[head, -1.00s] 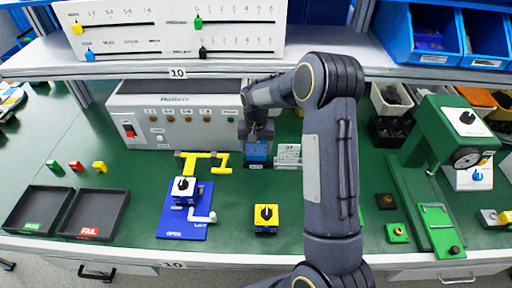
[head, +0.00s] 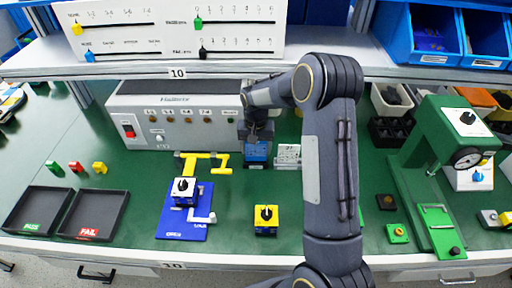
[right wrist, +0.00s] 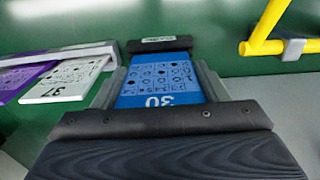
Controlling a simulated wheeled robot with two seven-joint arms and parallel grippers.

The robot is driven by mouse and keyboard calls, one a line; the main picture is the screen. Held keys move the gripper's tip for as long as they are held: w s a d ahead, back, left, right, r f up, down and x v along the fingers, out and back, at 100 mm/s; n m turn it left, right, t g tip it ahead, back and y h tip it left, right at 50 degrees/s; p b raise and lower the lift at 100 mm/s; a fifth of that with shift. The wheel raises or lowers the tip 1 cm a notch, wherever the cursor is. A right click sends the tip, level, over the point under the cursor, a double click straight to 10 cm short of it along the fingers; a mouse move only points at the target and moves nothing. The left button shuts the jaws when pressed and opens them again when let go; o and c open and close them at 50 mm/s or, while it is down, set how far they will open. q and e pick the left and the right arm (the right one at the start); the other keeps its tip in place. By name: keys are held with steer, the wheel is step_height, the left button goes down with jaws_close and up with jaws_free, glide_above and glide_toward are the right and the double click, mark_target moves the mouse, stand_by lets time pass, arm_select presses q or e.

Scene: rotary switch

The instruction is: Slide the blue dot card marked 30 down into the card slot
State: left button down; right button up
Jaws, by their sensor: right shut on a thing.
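The blue dot card marked 30 (right wrist: 158,84) is between the fingers of my right gripper (right wrist: 160,88) in the right wrist view. The gripper is shut on it. In the head view the blue card (head: 257,150) hangs upright below my right gripper (head: 257,136), in front of the grey instrument box. A dark slot piece with a pale label (right wrist: 158,43) is at the card's far end in the right wrist view. I cannot tell how deep the card sits in it. My left gripper is not in view.
A white card marked 37 (right wrist: 66,80) and a purple card (right wrist: 22,78) are beside the gripper in a rack. A yellow clamp handle (right wrist: 268,30) is to the right. In the head view, a blue fixture (head: 187,222) and a yellow switch block (head: 266,226) stand nearer the front.

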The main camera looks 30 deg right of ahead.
mark_target(256, 161)
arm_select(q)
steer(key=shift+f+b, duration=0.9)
arm_select(e)
steer(key=shift+f, duration=1.05)
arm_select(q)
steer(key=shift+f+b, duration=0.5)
arm_select(e)
steer(key=shift+f, duration=0.55)
steer(key=o, duration=1)
steer(key=shift+d+r+p, duration=0.1)
steer(key=shift+r+p, duration=0.25)
steer(key=shift+r, duration=0.05)
step_height(256, 161, up, 8)
steer(key=p, duration=0.5)
steer(key=shift+s, duration=0.1)
steer(key=shift+r+p, duration=0.4)
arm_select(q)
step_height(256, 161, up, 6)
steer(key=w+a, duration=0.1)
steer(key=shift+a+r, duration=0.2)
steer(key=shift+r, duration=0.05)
